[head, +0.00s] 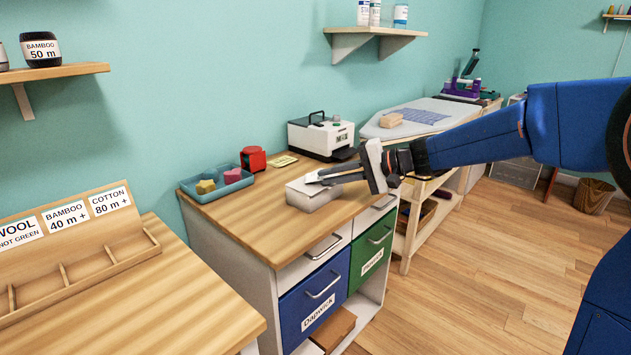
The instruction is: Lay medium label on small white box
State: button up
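A small white box (308,197) sits on the wooden top of the desk near its front right. My gripper (314,178) reaches in from the right, with its dark fingers just over the top of the box. I cannot tell whether the fingers touch the box, how far apart they are, or whether a label is between them. A small flat yellowish piece (283,161), possibly a label, lies on the desk behind the box. Its size and any print are too small to tell.
A white printer (321,136) stands at the back of the desk. A red dispenser (254,159) and a blue tray (213,198) with coloured blocks stand to its left. An ironing board (440,108) is beyond. The desk's front left is clear.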

jog(key=v, duration=0.8)
dwell(0.4)
notch_tip(320, 180, up, 7)
jog(key=d, duration=0.3)
jog(key=s+d+f+n+h, duration=0.1)
jog(key=s+d+f+h, duration=0.3)
jog(key=s, duration=0.7)
jog(key=s+d+f+n+h, duration=0.1)
jog(key=s+d+f+h, duration=0.3)
jog(key=s+d+f, duration=0.5)
jog(key=s+d+f+n+t+h, duration=0.1)
jog(key=s+d+f+h, duration=0.4)
jog(key=s, duration=1)
notch_tip(320, 180, down, 5)
jog(key=shift+d+r, duration=0.1)
jog(key=shift+d, duration=1.05)
